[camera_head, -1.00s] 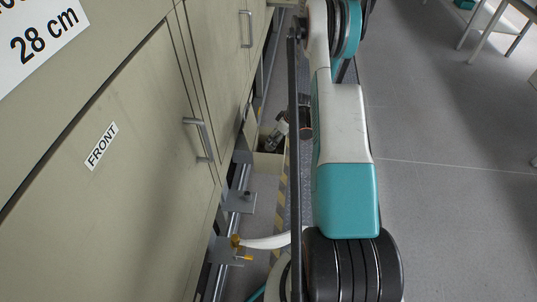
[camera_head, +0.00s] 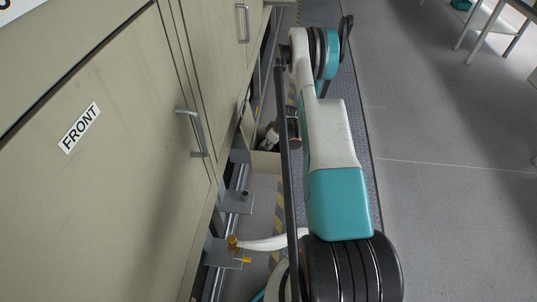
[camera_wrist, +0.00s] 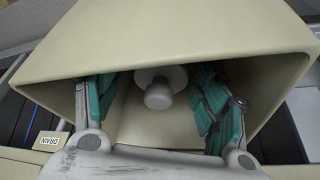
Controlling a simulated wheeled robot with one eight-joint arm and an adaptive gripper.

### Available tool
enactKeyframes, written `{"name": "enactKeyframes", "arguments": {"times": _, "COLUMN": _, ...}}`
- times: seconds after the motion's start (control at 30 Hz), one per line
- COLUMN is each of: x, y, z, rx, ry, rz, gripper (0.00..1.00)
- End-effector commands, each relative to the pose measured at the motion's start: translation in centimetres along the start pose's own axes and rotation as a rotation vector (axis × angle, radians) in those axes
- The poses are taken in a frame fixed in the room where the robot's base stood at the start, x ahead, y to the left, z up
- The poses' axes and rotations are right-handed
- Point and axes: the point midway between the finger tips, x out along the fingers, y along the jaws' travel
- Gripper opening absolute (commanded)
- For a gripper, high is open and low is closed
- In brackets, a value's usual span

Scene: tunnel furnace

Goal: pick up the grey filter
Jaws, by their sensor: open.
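A light grey, rounded knob-like part (camera_wrist: 158,92), which looks like the grey filter, sits on a round flange inside a beige box-shaped housing (camera_wrist: 180,32) in the wrist view. My gripper (camera_wrist: 157,97) is open, with teal finger pads to the left and right of the grey part. The fingers reach into the mouth of the housing. A gap shows between each finger and the part, and nothing is held. The fingertips do not show clearly in the head view.
Beige cabinets with metal handles (camera_head: 191,133) and a FRONT label (camera_head: 79,128) line the left. Pipe fittings (camera_head: 236,243) stick out below. A beige bin (camera_head: 265,160) stands by the cabinets. Grey floor (camera_head: 450,190) is open on the right. A DRAIN label (camera_wrist: 48,141) shows in the wrist view.

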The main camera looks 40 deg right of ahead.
Motion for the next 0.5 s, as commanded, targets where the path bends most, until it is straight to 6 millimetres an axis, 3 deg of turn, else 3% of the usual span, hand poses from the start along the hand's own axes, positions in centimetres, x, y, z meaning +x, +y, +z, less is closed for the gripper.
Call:
{"name": "enactKeyframes", "arguments": {"times": 0.1, "x": -0.13, "y": 0.01, "z": -0.03, "rx": 0.000, "ry": 0.000, "rz": 0.000, "gripper": 0.64}}
{"name": "enactKeyframes", "arguments": {"times": 0.37, "x": -0.14, "y": 0.01, "z": -0.02, "rx": 0.001, "ry": 0.000, "rz": 0.000, "gripper": 0.05}}
{"name": "enactKeyframes", "arguments": {"times": 0.5, "x": -0.15, "y": 0.01, "z": -0.03, "rx": 0.001, "ry": 0.000, "rz": 0.000, "gripper": 0.03}}
